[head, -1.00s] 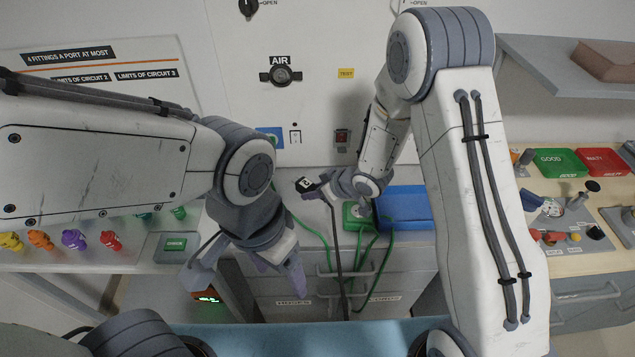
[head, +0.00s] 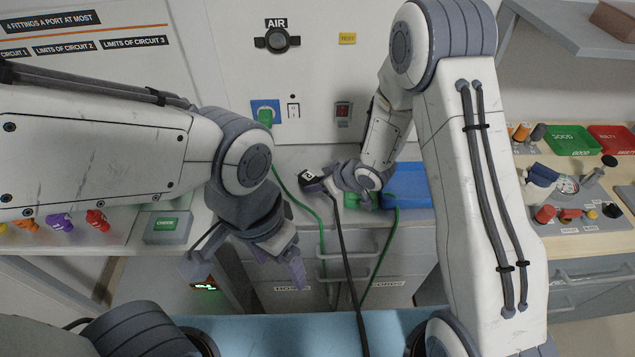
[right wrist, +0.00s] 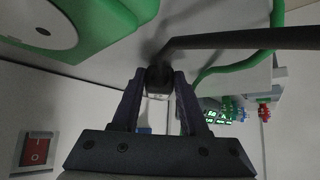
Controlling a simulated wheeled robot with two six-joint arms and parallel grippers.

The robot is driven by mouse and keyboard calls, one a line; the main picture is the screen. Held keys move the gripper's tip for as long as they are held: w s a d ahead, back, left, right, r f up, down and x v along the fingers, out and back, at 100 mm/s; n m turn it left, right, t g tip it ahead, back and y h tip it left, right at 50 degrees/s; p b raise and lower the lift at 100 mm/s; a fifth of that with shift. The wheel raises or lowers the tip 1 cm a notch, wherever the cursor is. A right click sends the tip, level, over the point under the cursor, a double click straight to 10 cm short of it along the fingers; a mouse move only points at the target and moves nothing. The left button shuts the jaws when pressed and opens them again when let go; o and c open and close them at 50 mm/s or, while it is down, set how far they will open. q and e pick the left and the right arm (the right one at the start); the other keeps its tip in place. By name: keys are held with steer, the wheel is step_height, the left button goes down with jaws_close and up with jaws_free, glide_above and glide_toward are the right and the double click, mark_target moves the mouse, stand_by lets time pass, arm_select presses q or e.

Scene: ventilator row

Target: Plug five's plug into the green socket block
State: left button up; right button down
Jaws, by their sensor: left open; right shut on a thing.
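My right gripper (head: 322,183) is shut on a black plug (head: 308,177) with a white mark too small to read. A black cord hangs from it. In the right wrist view the plug (right wrist: 159,78) sits between the fingertips, apart from the green socket block (right wrist: 115,22), whose round pale face fills the upper left. In the head view the green block (head: 352,200) is partly hidden behind my right gripper, to the right of the plug. My left gripper (head: 275,262) is open and empty, lower left, in front of the drawers.
A green plug (head: 265,116) sits in the blue wall socket (head: 257,105). Green cords hang down across the drawer fronts and their handles. A blue tray (head: 410,186) stands right of the green block. A red switch (head: 343,110) is on the wall above.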

steer(key=shift+c, duration=1.7)
jaws_free()
steer(key=s+d+r+p, duration=0.2)
steer(key=r+p, duration=0.2)
steer(key=r, duration=0.4)
steer(key=s+d+r+p, duration=0.3)
steer(key=r+p, duration=0.2)
steer(key=r, duration=0.2)
steer(key=shift+r, duration=0.35)
steer(key=shift+r, duration=0.1)
